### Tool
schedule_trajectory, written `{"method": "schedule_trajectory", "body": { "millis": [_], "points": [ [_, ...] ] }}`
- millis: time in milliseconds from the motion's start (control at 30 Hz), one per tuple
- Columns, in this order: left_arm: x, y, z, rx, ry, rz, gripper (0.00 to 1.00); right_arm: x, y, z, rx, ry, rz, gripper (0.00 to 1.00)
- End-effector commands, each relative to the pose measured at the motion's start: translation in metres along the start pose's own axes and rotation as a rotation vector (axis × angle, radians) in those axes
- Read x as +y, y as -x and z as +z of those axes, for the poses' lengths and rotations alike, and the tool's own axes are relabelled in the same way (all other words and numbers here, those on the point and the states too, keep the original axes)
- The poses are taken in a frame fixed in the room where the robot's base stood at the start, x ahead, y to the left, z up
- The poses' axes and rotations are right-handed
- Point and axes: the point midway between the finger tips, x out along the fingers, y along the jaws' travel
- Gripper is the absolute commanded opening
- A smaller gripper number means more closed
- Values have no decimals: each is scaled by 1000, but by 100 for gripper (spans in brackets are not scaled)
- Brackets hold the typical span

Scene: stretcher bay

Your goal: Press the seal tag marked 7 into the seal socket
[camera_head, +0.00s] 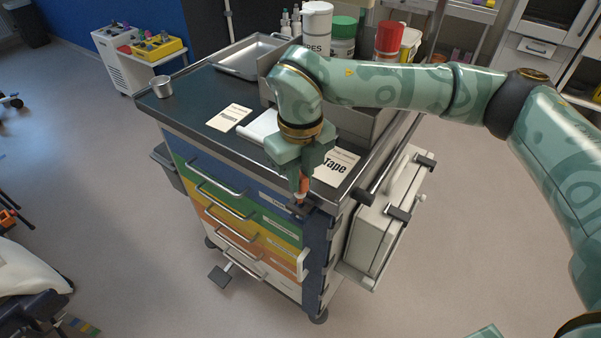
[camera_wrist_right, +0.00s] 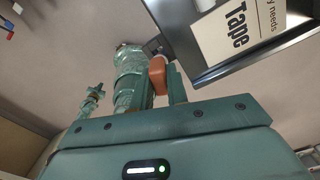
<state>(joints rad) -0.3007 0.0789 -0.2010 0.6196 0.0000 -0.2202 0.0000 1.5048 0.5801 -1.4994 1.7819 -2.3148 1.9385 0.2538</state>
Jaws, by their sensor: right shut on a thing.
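My right gripper (camera_head: 303,188) points down at the near right corner of the drawer cart. It is shut on an orange-red seal tag (camera_head: 303,184), which also shows between the fingers in the right wrist view (camera_wrist_right: 158,75). No number on the tag can be read. A small dark bracket, seemingly the seal socket (camera_head: 301,208), sticks out from the cart corner just below the tag; in the right wrist view a dark piece (camera_wrist_right: 154,46) shows by the tag's end. I cannot tell whether tag and socket touch. My left gripper is not clearly in view.
The cart top (camera_head: 190,103) holds a metal cup (camera_head: 161,87), cards, a "Tape" card (camera_head: 337,168), a steel tray (camera_head: 246,58) and several bottles. A pale case (camera_head: 386,222) hangs on the cart's right side. Floor in front is clear.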

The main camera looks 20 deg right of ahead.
Motion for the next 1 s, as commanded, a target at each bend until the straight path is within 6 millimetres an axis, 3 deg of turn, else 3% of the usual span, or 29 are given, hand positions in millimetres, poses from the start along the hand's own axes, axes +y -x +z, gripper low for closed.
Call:
{"method": "schedule_trajectory", "body": {
  "millis": [1000],
  "points": [
    [0,-6,1,-2,1,0,0,0,-15,0,0,1,0,0]
  ]
}}
